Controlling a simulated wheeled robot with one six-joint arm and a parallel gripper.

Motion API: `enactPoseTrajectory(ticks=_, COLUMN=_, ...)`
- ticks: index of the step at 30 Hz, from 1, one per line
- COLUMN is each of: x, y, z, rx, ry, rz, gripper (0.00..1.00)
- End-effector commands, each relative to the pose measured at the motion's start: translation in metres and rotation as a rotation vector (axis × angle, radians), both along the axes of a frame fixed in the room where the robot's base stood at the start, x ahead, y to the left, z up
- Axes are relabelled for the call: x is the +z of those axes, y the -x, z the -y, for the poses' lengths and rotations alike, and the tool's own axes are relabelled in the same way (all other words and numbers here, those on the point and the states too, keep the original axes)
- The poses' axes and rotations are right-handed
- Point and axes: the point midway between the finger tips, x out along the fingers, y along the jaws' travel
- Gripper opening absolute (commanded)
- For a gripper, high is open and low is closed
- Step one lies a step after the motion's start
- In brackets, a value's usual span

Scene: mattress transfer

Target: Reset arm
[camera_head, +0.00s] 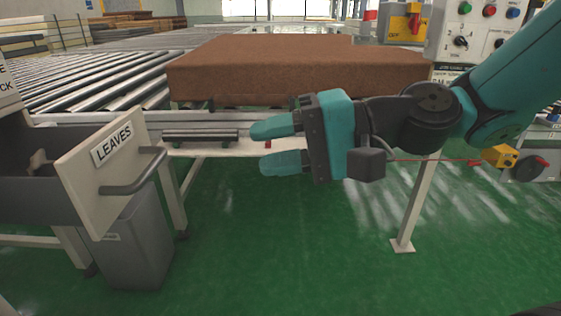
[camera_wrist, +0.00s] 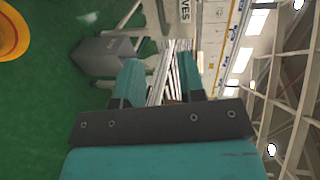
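My gripper (camera_head: 270,147) is stretched out sideways in the middle of the head view, pointing left. Its two teal fingers are apart with nothing between them. In the wrist view the two fingers (camera_wrist: 158,85) also show a clear gap, with rollers and the drawer front seen beyond. My teal arm comes in from the upper right of the head view. A brown mattress (camera_head: 290,70) lies flat on the roller conveyor behind and above my gripper. The gripper does not hold it.
An open drawer labelled LEAVES (camera_head: 108,165) juts out at the left, with a grey bin (camera_head: 135,245) below it. The roller conveyor (camera_head: 90,80) runs across the back. A button panel (camera_head: 475,30) stands at the upper right. The green floor (camera_head: 290,260) in front is mostly clear.

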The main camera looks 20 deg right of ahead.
Motion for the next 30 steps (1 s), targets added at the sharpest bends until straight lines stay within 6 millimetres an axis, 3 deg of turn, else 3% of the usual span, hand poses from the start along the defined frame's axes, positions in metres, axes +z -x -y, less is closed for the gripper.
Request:
enactPoseTrajectory(ticks=6, x=0.003, y=0.003, z=0.009, rx=0.000, ry=0.001, rz=0.001, gripper=0.37)
enactPoseTrajectory(ticks=17, x=-0.003, y=0.009, z=0.006, rx=0.030, ry=0.049, rz=0.020, gripper=0.37)
enactPoseTrajectory(ticks=23, x=-0.051, y=0.055, z=0.001, rx=0.280, ry=0.450, rz=0.188, gripper=0.37)
enactPoseTrajectory(ticks=27, x=-0.079, y=0.083, z=0.024, rx=0.476, ry=0.754, rz=0.300, gripper=0.37)
enactPoseTrajectory(ticks=30, x=-0.087, y=0.097, z=0.045, rx=0.590, ry=0.926, rz=0.349, gripper=0.37)
